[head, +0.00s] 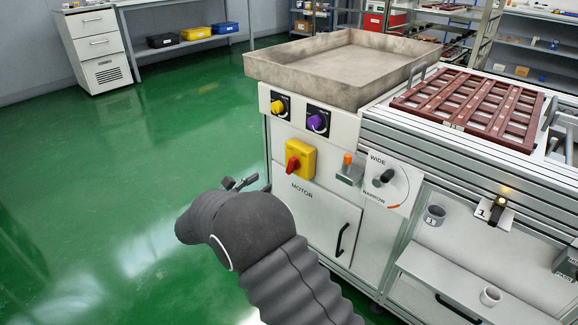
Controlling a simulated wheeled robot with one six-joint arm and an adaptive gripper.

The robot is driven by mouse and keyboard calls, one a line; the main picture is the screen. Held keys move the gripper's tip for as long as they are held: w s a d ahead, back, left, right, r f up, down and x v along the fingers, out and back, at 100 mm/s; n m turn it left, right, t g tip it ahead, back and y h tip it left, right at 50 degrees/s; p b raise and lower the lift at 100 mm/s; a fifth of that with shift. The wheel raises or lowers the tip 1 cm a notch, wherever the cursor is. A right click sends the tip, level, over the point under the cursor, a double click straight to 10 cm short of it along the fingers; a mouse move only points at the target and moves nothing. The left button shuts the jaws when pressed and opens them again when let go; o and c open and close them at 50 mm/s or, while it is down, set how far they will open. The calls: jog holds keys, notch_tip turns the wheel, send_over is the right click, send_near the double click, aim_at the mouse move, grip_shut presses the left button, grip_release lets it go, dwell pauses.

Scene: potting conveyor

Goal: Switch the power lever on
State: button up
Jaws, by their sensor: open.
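No control in view is labelled as the power lever. A small lever with an orange tip (347,160) stands upright on a grey metal bracket (349,175) on the machine's front. A red rotary handle (293,164) sits on a yellow box (301,157) to its left, above the word MOTOR. My gripper (241,183) is in front of and to the left of the machine, apart from these controls. Its fingers are open and empty, partly hidden behind my dark sleeved wrist.
A yellow knob (278,106) and a purple knob (316,122) sit above. A WIDE/NARROW dial (385,178) is to the right. A grey tray (350,62) and a brown slatted frame (470,106) lie on top. A shelf (470,285) juts out at right. The green floor (110,190) is clear at left.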

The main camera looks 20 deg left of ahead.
aim_at(289, 165)
jog(key=p+x, duration=0.1)
jog(key=x, duration=1.2)
jog(key=shift+d, duration=0.1)
